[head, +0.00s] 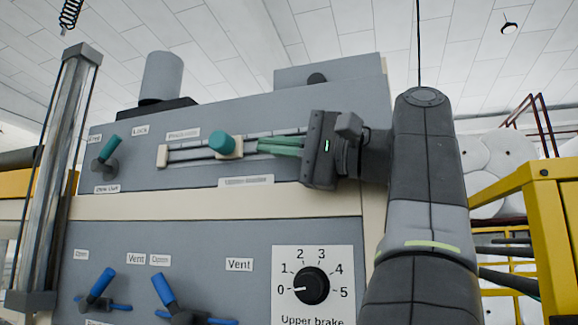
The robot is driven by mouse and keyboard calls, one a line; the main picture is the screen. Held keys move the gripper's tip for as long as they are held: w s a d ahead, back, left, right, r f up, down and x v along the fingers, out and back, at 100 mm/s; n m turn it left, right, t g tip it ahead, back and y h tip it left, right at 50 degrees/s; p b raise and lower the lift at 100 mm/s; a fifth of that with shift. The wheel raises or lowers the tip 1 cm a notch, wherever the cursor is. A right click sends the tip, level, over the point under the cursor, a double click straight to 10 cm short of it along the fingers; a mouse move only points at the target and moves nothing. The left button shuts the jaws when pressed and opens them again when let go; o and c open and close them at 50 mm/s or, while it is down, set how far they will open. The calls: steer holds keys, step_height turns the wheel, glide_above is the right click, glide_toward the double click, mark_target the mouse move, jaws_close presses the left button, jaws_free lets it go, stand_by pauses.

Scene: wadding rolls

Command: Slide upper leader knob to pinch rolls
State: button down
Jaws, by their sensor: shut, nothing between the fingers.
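The upper leader knob is a round teal knob (221,143) on a cream sliding block, set on a horizontal slotted rail (190,152) in the grey panel. It sits left of the rail's visible middle. My gripper (260,146) is shut and empty, with its teal fingers pointing left along the rail. The fingertips are just right of the knob and its block; I cannot tell whether they touch. My gripper and arm hide the rail's right end. A label above the rail's left part (183,134) is too blurred to read surely.
A teal-handled lever (107,150) by a "Lock" label is at the panel's left. Below are two blue-handled levers (98,288) (165,292) and the black upper brake dial (311,286). A yellow frame (545,210) stands at the right.

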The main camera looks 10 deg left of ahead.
mark_target(226, 141)
steer(key=shift+p+x, duration=0.6)
steer(key=shift+x, duration=2.3)
steer(key=shift+s+r, duration=0.1)
